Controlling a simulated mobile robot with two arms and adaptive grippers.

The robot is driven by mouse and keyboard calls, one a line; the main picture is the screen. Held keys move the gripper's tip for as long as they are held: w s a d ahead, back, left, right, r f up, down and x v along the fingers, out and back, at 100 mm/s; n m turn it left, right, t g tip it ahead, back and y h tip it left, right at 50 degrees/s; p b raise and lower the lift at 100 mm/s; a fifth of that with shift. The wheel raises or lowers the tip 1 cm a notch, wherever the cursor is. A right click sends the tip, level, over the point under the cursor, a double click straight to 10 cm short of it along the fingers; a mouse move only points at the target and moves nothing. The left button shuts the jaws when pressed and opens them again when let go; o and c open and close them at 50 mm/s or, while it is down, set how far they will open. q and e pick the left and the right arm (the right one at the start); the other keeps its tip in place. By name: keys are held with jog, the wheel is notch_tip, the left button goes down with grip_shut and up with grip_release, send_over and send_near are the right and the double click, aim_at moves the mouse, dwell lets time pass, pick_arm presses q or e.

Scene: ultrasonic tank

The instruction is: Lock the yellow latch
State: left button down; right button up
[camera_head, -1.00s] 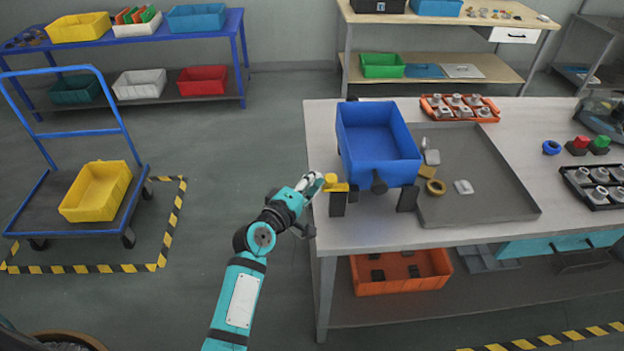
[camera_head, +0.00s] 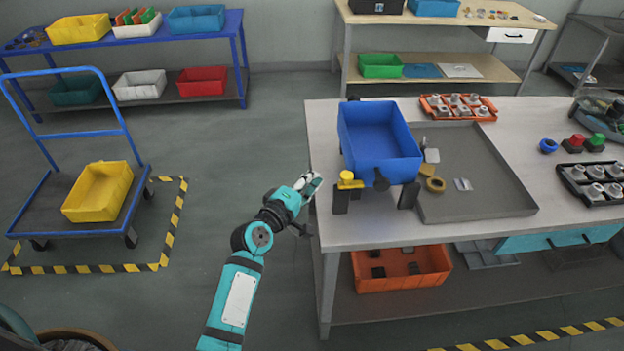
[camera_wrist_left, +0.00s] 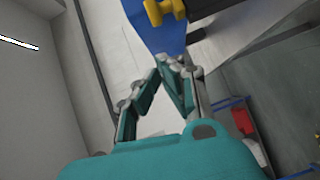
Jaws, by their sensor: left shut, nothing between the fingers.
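The yellow latch (camera_head: 348,180) sits at the front left corner of the blue tank (camera_head: 378,145), above a dark leg at the table's left edge. In the left wrist view the yellow latch (camera_wrist_left: 164,10) is at the top, beyond the fingertips, against the blue tank wall (camera_wrist_left: 155,32). My left gripper (camera_head: 314,181) is just left of the latch, apart from it. Its fingers are together and empty; in the left wrist view the fingertips (camera_wrist_left: 168,62) meet below the latch. My right gripper is not in view.
A grey tray (camera_head: 470,190) with small parts lies right of the tank. An orange parts rack (camera_head: 458,107) stands behind it. An orange bin (camera_head: 400,268) is on the lower shelf.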

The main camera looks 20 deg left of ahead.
pick_arm(q)
jog(key=f+b+v, duration=0.1)
jog(key=b+v, duration=0.1)
jog(key=v, duration=0.6)
jog(key=shift+s+d+r, duration=0.25)
jog(key=shift+s+r, duration=0.1)
jog(key=shift+r, duration=0.1)
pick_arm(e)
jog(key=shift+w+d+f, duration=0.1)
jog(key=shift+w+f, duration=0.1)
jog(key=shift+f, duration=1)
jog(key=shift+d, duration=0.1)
